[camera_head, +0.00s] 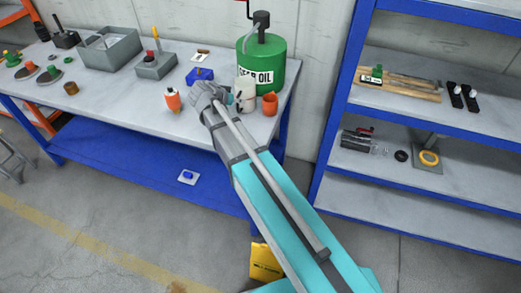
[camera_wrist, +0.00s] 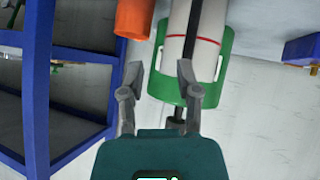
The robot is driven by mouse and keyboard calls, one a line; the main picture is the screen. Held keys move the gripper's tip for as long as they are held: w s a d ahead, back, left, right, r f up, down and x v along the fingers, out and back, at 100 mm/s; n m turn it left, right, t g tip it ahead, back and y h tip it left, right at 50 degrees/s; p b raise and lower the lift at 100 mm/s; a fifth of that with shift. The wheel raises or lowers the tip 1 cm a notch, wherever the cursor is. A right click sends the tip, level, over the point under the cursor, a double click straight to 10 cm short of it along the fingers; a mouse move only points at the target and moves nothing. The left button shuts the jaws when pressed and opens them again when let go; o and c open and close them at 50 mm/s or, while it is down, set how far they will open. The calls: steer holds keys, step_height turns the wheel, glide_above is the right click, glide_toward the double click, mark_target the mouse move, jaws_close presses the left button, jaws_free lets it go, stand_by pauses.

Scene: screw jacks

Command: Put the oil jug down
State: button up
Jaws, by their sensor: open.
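The white oil jug (camera_head: 247,103) stands on the workbench, right by my gripper, between it and an orange cup. In the wrist view the jug (camera_wrist: 205,42) is a white cylinder with a red line and a dark strip, ahead of the fingers. My gripper (camera_head: 231,99) is at the bench's right end. In the wrist view its fingers (camera_wrist: 161,80) are apart, with no object clearly held between them. Whether a finger touches the jug cannot be told. The jug's base is partly hidden in the head view.
A green gear oil drum (camera_head: 263,66) stands just behind the jug. The orange cup (camera_head: 270,104) is close on its right. Blue shelving (camera_head: 335,110) rises to the right.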

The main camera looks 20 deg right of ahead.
steer(key=s+d+f+n+g+y, duration=0.1)
steer(key=s, duration=0.3)
steer(key=s+d+f+n+g+y, duration=0.1)
steer(key=s+d+f, duration=0.1)
steer(key=s, duration=0.2)
steer(key=s+d+f+n+g+y, duration=0.1)
steer(key=s+f, duration=0.1)
steer(key=s, duration=0.2)
steer(key=shift+d+f+g+y, duration=0.15)
steer(key=shift+d+g+y, duration=0.2)
steer(key=shift+g+y, duration=0.05)
steer(key=s+f+n+g+y, duration=0.2)
steer(key=s+n+y, duration=0.2)
steer(key=s, duration=0.6)
steer(key=shift+a+n+y, duration=0.4)
